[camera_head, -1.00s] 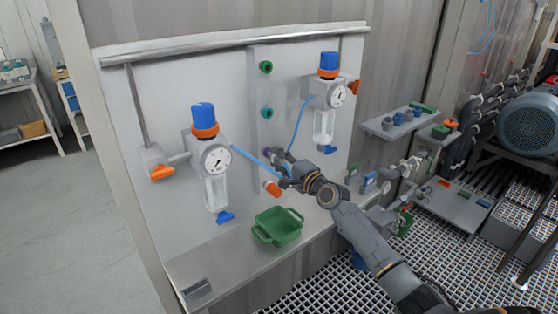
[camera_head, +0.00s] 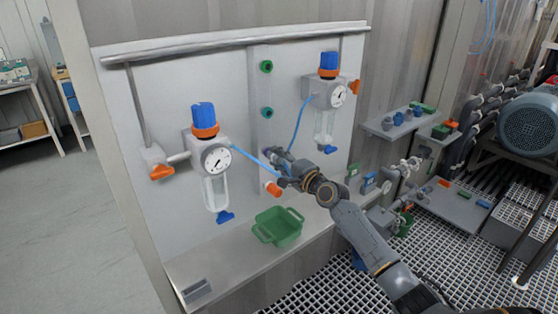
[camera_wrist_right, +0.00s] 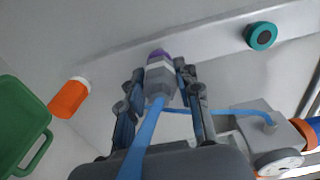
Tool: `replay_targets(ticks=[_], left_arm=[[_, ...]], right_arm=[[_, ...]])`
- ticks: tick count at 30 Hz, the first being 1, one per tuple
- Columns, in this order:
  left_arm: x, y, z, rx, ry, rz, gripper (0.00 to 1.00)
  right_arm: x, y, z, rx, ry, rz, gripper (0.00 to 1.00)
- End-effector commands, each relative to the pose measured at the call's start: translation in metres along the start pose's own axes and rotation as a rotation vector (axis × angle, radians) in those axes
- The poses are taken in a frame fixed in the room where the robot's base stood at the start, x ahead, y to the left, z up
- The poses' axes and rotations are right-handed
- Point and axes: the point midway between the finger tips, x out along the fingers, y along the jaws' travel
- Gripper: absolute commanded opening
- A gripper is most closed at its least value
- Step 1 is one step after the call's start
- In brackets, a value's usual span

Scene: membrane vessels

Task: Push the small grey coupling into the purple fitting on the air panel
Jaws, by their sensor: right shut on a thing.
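The small grey coupling (camera_wrist_right: 160,82) is between the fingers of my right gripper (camera_wrist_right: 160,88), with a blue hose running back from it. The gripper is shut on it. The purple fitting (camera_wrist_right: 158,54) shows directly in front of the coupling, in line with it. The two look close together or touching; I cannot tell how deep the coupling sits. In the head view my right gripper (camera_head: 283,164) is against the air panel's middle strip (camera_head: 257,90), and it mostly hides the coupling and purple fitting. My left gripper is not in view.
Green (camera_head: 266,67) and teal (camera_head: 267,113) fittings are higher on the strip. An orange-capped part (camera_head: 273,189) is just below the gripper. A green bin (camera_head: 278,240) stands on the ledge. Regulators with gauges flank the strip, left (camera_head: 216,160) and right (camera_head: 339,96).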

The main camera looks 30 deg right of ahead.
Motion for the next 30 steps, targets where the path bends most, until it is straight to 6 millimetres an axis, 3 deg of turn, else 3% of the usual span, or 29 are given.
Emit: replay_targets(ticks=[11,12,15,25,30], left_arm=[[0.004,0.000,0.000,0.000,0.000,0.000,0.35],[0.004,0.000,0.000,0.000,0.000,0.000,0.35],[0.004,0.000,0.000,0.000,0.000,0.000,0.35],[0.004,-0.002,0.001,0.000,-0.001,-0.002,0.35],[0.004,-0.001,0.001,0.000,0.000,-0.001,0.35]], right_arm=[[0.008,0.000,0.001,0.000,-0.001,-0.001,0.00],[0.008,0.000,0.000,0.000,-0.001,0.000,0.41],[0.007,0.000,0.000,0.000,-0.001,0.000,0.60],[0.006,0.001,0.000,0.000,-0.001,0.001,0.60],[-0.011,0.003,0.001,-0.001,-0.001,0.003,0.60]])
